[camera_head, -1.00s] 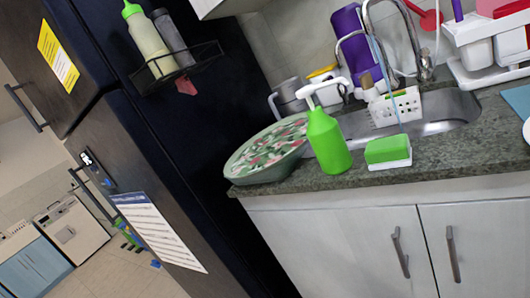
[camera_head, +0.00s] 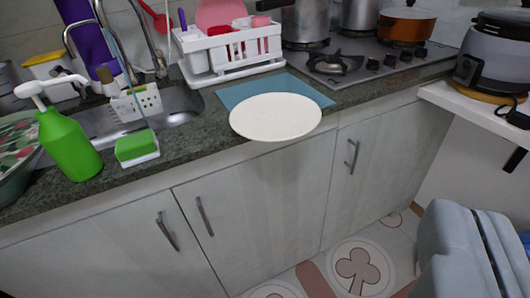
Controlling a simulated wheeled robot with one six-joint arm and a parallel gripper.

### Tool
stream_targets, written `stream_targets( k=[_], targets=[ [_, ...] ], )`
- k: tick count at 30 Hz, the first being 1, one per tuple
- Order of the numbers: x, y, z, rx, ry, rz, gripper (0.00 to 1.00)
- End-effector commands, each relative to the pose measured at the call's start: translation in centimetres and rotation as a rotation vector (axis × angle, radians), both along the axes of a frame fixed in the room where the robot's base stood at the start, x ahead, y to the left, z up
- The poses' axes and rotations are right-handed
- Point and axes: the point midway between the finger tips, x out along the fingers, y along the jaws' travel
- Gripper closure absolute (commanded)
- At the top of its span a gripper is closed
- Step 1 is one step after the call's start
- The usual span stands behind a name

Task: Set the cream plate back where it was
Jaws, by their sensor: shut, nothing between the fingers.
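The cream plate (camera_head: 275,117) lies on the stone counter (camera_head: 190,140), right of the sink. It partly covers a blue mat (camera_head: 312,92). Its near rim reaches the counter's front edge and seems to stick out a little over it. No hand or gripper touches the plate. My gripper is not seen in this view.
A white dish rack (camera_head: 232,55) with red and pink items stands behind the plate. The stove (camera_head: 350,66) is to the right, with pots. A green soap bottle (camera_head: 68,143) and sponge (camera_head: 137,147) stand left. A grey-blue bulky object (camera_head: 465,255) is at lower right.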

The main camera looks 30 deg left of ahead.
Motion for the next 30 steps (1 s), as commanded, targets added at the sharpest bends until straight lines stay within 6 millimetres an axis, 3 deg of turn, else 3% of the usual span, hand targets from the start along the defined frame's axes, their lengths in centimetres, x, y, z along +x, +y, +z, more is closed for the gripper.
stream_targets(
  k=[3, 12, 21, 30],
  targets=[
    [2.9, 1.5, -0.5, -0.001, 0.117, 0.037, 1.0],
    [8.7, 5.7, -2.4, -0.021, 0.407, 0.112, 1.0],
    [13.3, 10.8, -4.9, -0.07, 0.694, 0.174, 1.0],
    [16.6, 16.2, -7.7, -0.144, 0.965, 0.22, 1.0]
  ],
)
